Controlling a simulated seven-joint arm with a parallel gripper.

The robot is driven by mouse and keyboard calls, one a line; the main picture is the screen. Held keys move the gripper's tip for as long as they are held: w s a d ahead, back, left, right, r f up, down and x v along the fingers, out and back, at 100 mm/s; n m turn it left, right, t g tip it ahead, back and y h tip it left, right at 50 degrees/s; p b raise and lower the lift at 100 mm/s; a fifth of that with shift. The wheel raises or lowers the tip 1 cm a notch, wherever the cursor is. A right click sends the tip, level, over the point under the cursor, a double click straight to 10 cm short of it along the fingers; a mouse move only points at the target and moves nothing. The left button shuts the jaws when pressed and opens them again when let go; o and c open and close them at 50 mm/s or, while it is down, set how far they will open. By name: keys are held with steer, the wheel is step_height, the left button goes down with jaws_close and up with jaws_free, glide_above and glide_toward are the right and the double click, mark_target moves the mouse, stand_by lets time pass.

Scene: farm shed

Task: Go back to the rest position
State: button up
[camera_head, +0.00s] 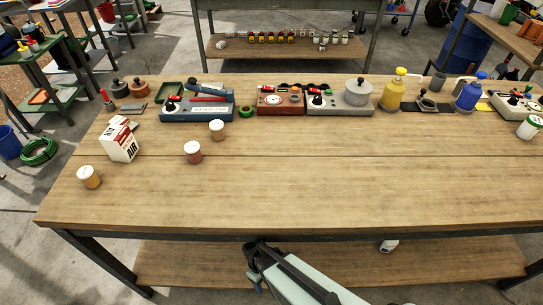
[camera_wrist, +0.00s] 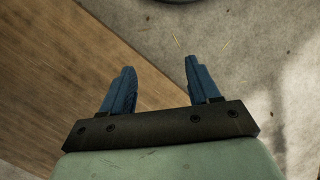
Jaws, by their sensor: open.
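My gripper (camera_wrist: 157,78) shows in the wrist view with its two blue fingers apart and nothing between them. It points down over the edge between a wooden surface (camera_wrist: 50,80) and the concrete floor (camera_wrist: 230,45). In the head view my arm comes in at the bottom centre, and my gripper (camera_head: 254,268) is low, in front of the front edge of the wooden workbench (camera_head: 330,195). It is apart from everything on the bench top. Its fingers are small and partly hidden in that view.
Lidded jars (camera_head: 192,152) and a white-red carton (camera_head: 120,143) stand on the bench's left. Devices (camera_head: 280,101), a yellow bottle (camera_head: 394,92) and a blue bottle (camera_head: 468,96) line the back. The front middle is clear. A lower shelf (camera_head: 440,262) holds a white item (camera_head: 388,246).

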steer(key=s+d+r+m+g+y, duration=0.1)
steer(key=s+d+m, duration=0.4)
steer(key=d, duration=0.5)
steer(key=s+d+r+m+g, duration=0.1)
steer(key=s+d+m+g, duration=0.2)
steer(key=d, duration=0.7)
steer(key=shift+s+r+m+y, duration=0.15)
steer(key=shift+s+m+y, duration=0.25)
steer(key=shift+s+m, duration=0.65)
steer(key=shift+w, duration=0.2)
steer(key=shift+c, duration=0.4)
stand_by(0.4)
